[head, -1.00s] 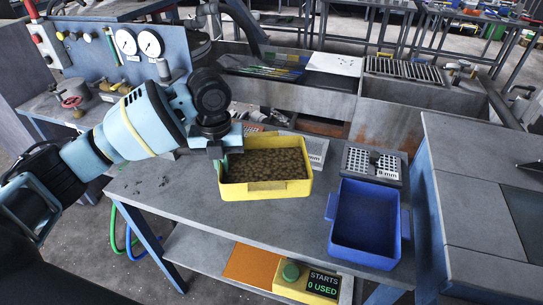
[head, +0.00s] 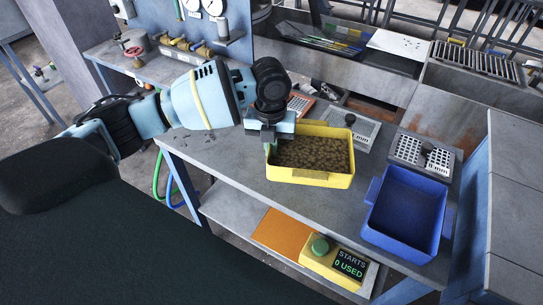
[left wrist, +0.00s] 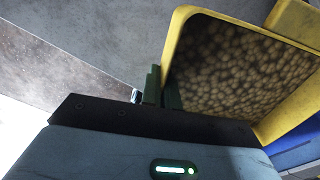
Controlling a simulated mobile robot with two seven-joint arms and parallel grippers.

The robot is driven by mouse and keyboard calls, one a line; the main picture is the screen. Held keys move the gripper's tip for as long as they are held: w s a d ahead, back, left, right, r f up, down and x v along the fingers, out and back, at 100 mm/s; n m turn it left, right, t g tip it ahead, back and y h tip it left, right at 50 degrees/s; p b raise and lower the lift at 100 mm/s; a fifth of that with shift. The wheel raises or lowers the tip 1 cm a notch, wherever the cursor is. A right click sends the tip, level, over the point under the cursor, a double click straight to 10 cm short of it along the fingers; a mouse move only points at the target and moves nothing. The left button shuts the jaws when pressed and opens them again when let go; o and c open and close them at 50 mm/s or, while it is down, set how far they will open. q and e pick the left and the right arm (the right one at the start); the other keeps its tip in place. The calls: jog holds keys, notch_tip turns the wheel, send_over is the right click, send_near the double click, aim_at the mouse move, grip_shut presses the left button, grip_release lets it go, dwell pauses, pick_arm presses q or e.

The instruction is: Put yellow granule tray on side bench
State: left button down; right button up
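The yellow tray (head: 311,177), filled with brown granules (head: 313,153), is at the middle of the grey worktable (head: 222,160) in the head view. I cannot tell whether its base touches the tabletop. My left gripper (head: 270,148) is at its left wall, pointing down, with its green fingers closed around that wall. In the left wrist view the fingers (left wrist: 163,90) straddle the wall of the yellow tray (left wrist: 178,38). A grey bench (head: 515,180) stands at the right edge of the head view. My right gripper is not in view.
An empty blue tray (head: 405,215) stands right of the yellow one. Perforated screen plates (head: 418,153) lie behind them. A yellow box (head: 335,262) reading "STARTS 0 USED" is on the lower shelf. A gauge panel (head: 200,28) stands at the back left.

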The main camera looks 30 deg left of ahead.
pick_arm(q)
jog(key=shift+f, duration=1.9)
jog(key=shift+f, duration=0.1)
jog(key=c, duration=1.7)
grip_release()
jog(key=shift+f, duration=0.1)
notch_tip(320, 180, up, 12)
jog(key=shift+r, duration=0.15)
